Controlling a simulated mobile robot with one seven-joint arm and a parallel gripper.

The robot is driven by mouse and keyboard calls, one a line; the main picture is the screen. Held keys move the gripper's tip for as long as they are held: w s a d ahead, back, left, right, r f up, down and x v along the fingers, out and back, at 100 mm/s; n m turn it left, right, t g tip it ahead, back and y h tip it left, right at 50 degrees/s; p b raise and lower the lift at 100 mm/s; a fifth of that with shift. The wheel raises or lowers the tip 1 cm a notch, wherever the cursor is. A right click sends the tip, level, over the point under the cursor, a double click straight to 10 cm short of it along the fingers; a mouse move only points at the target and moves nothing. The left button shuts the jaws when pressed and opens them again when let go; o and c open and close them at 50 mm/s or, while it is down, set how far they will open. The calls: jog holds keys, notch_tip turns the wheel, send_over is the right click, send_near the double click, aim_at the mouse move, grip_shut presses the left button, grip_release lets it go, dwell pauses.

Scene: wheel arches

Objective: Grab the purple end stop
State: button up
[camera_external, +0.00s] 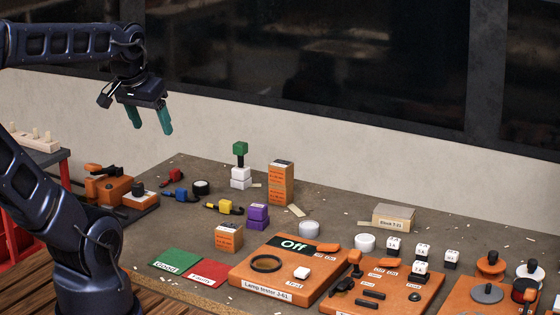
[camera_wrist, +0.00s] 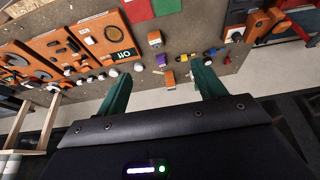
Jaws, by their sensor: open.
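The purple end stop (camera_external: 258,216) is a small block on the grey-brown bench, between a yellow-and-black piece and the lamp tester. In the wrist view the purple end stop (camera_wrist: 161,60) shows small and far off, between my two fingers. My gripper (camera_external: 152,130) has teal fingers and hangs high above the back left of the bench, well apart from the end stop. In the wrist view my gripper (camera_wrist: 162,72) is open, with nothing between its fingers.
An orange box (camera_external: 228,238) stands in front of the end stop, and an orange box stack (camera_external: 281,183) stands behind it. A green-topped white stack (camera_external: 240,167) is nearby. The lamp tester (camera_external: 285,268) lies to the right. A wall runs along the back.

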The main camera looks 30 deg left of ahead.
jog(key=w+f+m+g, duration=0.1)
jog(key=w+m, duration=0.3)
jog(key=w, duration=0.6)
jog(key=m+g+h, duration=0.2)
jog(key=m+g, duration=0.1)
jog(key=m, duration=0.9)
send_over(258, 205)
jog(key=f, duration=1.6)
jog(key=s+a+f, duration=0.1)
jog(key=f, duration=0.7)
jog(key=shift+f, duration=0.1)
jog(key=shift+w+d+f, duration=0.1)
jog(key=shift+w+f, duration=0.2)
jog(key=shift+f, duration=0.2)
jog(key=f, duration=0.7)
jog(key=d+f, duration=0.1)
jog(key=f, duration=0.2)
jog(key=shift+d+f, duration=0.1)
jog(key=shift+f, duration=0.2)
jog(key=c, duration=1.1)
jog(key=shift+r, duration=0.15)
